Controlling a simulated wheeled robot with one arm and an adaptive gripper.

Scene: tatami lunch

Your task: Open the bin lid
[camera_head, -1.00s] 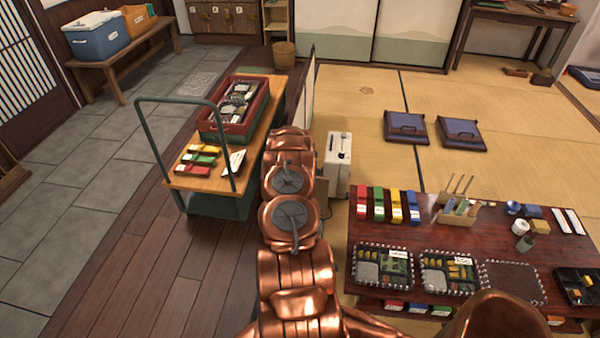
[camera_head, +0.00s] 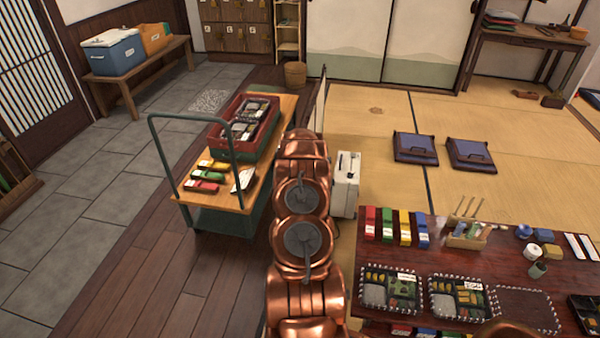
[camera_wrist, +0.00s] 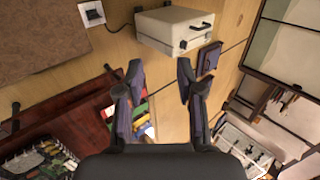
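The likeliest bin is a cream-white box (camera_head: 346,183) on the floor between the cart and the low table. Its top looks closed, with a dark fitting on it. In the wrist view the cream box (camera_wrist: 176,28) is at the top centre, with a dark handle and a small dark latch on its near side. My gripper (camera_wrist: 160,80) is open and empty, its two dark fingers apart. The box appears beyond the fingertips, not touched. In the head view my copper arm hides the gripper.
A cart (camera_head: 203,219) with a red crate (camera_head: 241,138) stands left of my arm. A low table (camera_head: 460,254) with bento trays and coloured boxes is at right. A thin upright panel (camera_head: 319,105) stands behind the box. Tatami beyond is mostly clear.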

